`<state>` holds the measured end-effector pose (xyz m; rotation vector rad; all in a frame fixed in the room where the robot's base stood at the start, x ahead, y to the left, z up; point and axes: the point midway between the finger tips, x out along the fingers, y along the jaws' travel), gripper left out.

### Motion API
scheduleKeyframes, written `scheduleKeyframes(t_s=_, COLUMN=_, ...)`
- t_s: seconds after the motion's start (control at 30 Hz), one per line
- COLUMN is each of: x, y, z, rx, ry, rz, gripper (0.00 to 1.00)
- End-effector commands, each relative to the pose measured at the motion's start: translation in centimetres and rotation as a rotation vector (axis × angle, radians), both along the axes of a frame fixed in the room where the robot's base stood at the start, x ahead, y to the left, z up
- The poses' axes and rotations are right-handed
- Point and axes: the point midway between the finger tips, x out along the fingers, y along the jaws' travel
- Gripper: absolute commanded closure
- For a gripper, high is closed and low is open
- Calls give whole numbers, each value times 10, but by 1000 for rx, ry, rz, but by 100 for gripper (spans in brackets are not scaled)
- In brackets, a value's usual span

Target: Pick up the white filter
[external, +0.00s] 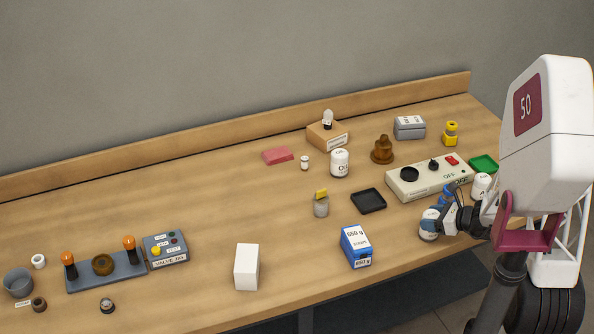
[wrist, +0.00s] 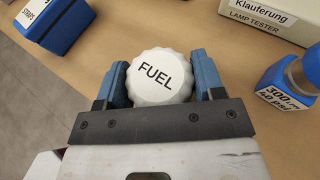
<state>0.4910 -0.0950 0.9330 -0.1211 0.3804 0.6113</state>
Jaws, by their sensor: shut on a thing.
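A white filter (wrist: 160,78) with a scalloped top marked FUEL sits between the two blue fingers of my gripper (wrist: 162,85) in the wrist view. The fingers are shut on its sides. In the external view this white can (external: 428,225) is at the front right of the table, with my gripper (external: 442,221) at its right side. I cannot tell whether its bottom touches the table. Another white can (external: 340,163), marked Oil, stands upright farther back. A further white can (external: 481,185) stands behind my gripper, partly hidden by my arm.
A blue box (external: 356,246) stands to the left, and a black tray (external: 368,201) lies beyond. The table's front edge is close.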

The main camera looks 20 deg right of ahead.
Motion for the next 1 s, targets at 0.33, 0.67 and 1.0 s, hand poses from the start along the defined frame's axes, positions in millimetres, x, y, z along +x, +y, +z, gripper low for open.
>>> scheduleKeyframes(t_s=0.33, x=1, y=0, z=32, rx=-2, ry=-4, rz=1, gripper=71)
scheduleKeyframes(t_s=0.67, x=0, y=0, z=80, rx=-3, ry=-3, rz=0, gripper=71)
scheduleKeyframes(t_s=1.0, x=0, y=0, z=99, rx=0, ry=-2, rz=-1, gripper=71)
